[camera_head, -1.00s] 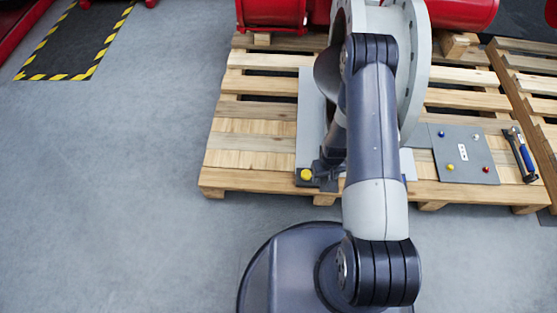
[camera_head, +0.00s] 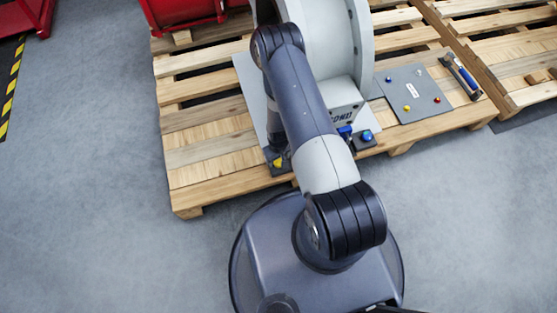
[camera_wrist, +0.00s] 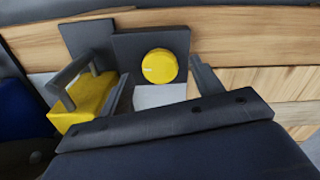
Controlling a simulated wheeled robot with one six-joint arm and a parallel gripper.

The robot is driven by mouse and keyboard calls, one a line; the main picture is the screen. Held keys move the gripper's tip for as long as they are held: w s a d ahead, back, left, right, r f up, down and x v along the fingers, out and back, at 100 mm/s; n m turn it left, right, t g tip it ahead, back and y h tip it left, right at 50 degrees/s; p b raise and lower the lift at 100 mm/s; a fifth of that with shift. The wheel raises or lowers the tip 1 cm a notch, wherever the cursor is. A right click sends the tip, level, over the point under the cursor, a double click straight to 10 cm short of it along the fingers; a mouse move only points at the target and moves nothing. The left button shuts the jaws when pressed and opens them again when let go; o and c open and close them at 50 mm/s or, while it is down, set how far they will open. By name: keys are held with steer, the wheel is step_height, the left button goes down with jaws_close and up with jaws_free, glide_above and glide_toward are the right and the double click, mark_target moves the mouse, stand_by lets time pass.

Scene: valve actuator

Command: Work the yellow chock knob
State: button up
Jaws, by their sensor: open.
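The yellow chock knob (camera_wrist: 159,66) is a round disc with a small white mark, on a dark square plate in the wrist view. In the head view a yellow piece (camera_head: 277,163) shows at the pallet's near edge, partly hidden by my arm. My gripper (camera_wrist: 162,88) is open and empty, its two dark fingers pointing towards the knob, one to either side of it in the picture. I cannot tell whether they touch it. A yellow block (camera_wrist: 84,100) with a dark handle frame stands left of the knob plate.
A blue knob (camera_head: 367,136) and a blue block (camera_head: 345,131) sit right of my arm. A large grey flanged valve body (camera_head: 335,45) stands on the wooden pallet (camera_head: 205,155). A grey panel (camera_head: 425,108) with small coloured buttons and a blue-handled tool (camera_head: 466,76) lie further right.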

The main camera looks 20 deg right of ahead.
steer(key=shift+f, duration=0.8)
steer(key=shift+c, duration=0.3)
steer(key=c, duration=0.9)
